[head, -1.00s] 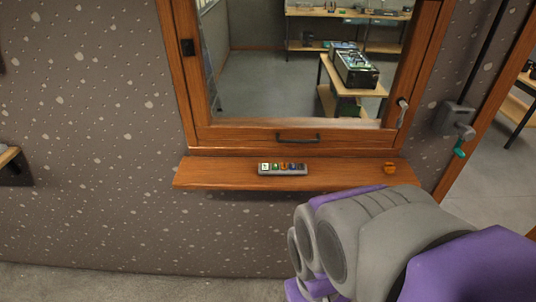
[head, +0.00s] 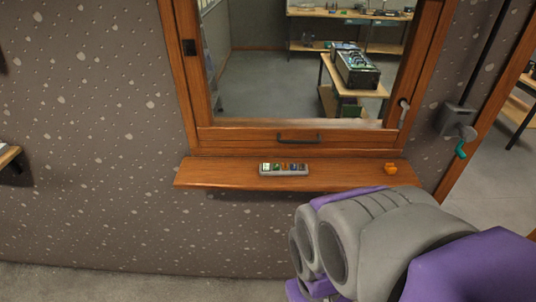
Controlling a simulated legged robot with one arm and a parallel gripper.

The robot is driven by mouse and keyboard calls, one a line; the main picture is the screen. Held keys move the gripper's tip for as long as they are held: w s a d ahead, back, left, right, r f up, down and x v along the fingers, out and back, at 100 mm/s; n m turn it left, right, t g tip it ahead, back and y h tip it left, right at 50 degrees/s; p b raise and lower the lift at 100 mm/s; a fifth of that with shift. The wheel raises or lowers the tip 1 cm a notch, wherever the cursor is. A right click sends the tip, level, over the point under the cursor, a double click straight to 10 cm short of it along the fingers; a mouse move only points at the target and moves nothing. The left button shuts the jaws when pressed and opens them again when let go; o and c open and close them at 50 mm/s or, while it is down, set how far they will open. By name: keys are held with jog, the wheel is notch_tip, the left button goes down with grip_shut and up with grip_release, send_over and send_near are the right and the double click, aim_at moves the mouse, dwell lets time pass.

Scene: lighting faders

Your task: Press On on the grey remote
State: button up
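The grey remote (head: 284,173) lies on the wooden window sill, below the window handle. It is a small grey bar with a row of coloured buttons and a pale patch at its left end. The button labels are too small to read. My arm, grey and purple, fills the lower right, in front of the wall and below the sill's right part. My gripper's fingers cannot be made out. Nothing covers the remote.
The wooden sill (head: 225,173) has free room left of the remote. A small orange object (head: 390,169) sits near its right end. A wooden-framed window (head: 182,80) with a dark handle (head: 298,138) is above. A crank (head: 461,149) hangs on the wall at right.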

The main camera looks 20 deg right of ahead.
grip_shut()
dwell(0.6)
jog(key=w+a+r+m+t+y, duration=0.1)
jog(key=w+a+m+t, duration=0.15)
jog(key=w, duration=0.75)
jog(key=w+a+r+m+t+y+p, duration=0.15)
jog(key=w+m, duration=0.25)
jog(key=w, duration=0.5)
jog(key=w+a+r+m+t+y+b, duration=0.1)
jog(key=w+r+m+y, duration=0.15)
jog(key=w, duration=0.75)
jog(key=w+d+f+m+t, duration=0.1)
jog(key=w+d+m+t, duration=0.1)
jog(key=w+d+m, duration=0.4)
jog(key=w+d+m+t+h+p, duration=0.1)
jog(key=w+d+m+t, duration=0.2)
jog(key=w+d+m, duration=0.4)
jog(key=w, duration=0.7)
jog(key=shift+w+d+f, duration=0.2)
jog(key=shift+w+f, duration=0.05)
jog(key=shift+f, duration=0.15)
